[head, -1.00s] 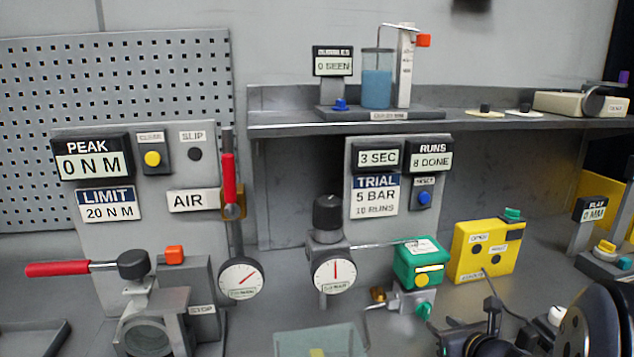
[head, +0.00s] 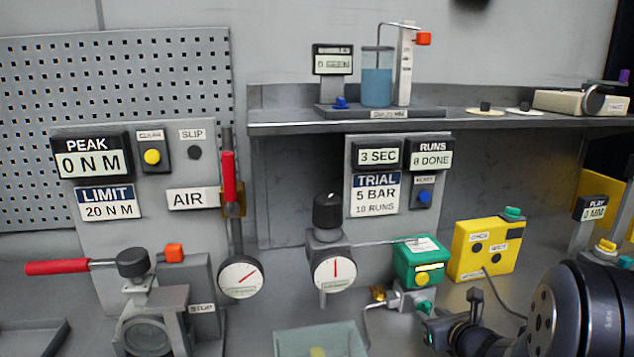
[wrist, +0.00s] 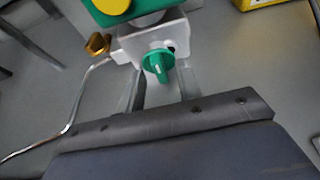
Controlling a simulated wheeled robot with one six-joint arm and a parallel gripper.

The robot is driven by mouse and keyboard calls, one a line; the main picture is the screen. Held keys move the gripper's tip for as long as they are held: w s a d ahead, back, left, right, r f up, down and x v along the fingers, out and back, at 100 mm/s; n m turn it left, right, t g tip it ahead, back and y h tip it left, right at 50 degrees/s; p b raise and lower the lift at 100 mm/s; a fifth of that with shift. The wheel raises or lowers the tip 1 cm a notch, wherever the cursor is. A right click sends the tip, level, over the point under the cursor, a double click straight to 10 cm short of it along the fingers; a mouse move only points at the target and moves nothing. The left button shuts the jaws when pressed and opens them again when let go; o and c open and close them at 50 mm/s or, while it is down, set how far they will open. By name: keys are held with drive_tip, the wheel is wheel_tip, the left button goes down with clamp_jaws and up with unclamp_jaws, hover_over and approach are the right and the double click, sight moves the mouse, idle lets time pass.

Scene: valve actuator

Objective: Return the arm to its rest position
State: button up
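Just beyond the fingertips is a green knob (wrist: 157,63) on a pale valve body, under a green actuator box with a yellow button. In the head view, my dark arm and wrist (head: 480,330) reach in from the lower right, in front of the bench and near the green actuator (head: 418,262). The fingertips cannot be made out clearly there.
A yellow box (head: 485,250) with a cable stands right of the actuator. A clear tray (head: 318,342) lies at the front. A shelf (head: 300,124) runs above.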

drive_tip(key=shift+d+r+m+p, duration=0.1)
drive_tip(key=shift+r+m+p, duration=0.25)
drive_tip(key=shift+p, duration=0.75)
drive_tip(key=m+y+p, duration=0.1)
drive_tip(key=p, duration=0.2)
drive_tip(key=shift+d+f, duration=0.1)
drive_tip(key=m+y+p, duration=0.1)
drive_tip(key=m+p, duration=0.1)
drive_tip(key=p, duration=0.4)
drive_tip(key=shift+d+m+y, duration=0.15)
drive_tip(key=shift+m+y, duration=0.1)
drive_tip(key=shift+y, duration=0.15)
drive_tip(key=m+y+p, duration=0.1)
drive_tip(key=m+p, duration=0.1)
drive_tip(key=p, duration=0.2)
drive_tip(key=shift+d+f, duration=0.15)
drive_tip(key=shift+f, duration=0.05)
drive_tip(key=b+v, duration=0.1)
drive_tip(key=v, duration=0.4)
drive_tip(key=b+v, duration=0.1)
drive_tip(key=v, duration=0.4)
drive_tip(key=shift+s+d+f, duration=0.15)
drive_tip(key=shift+s+d, duration=0.1)
drive_tip(key=shift+s, duration=0.05)
drive_tip(key=shift+a, duration=0.1)
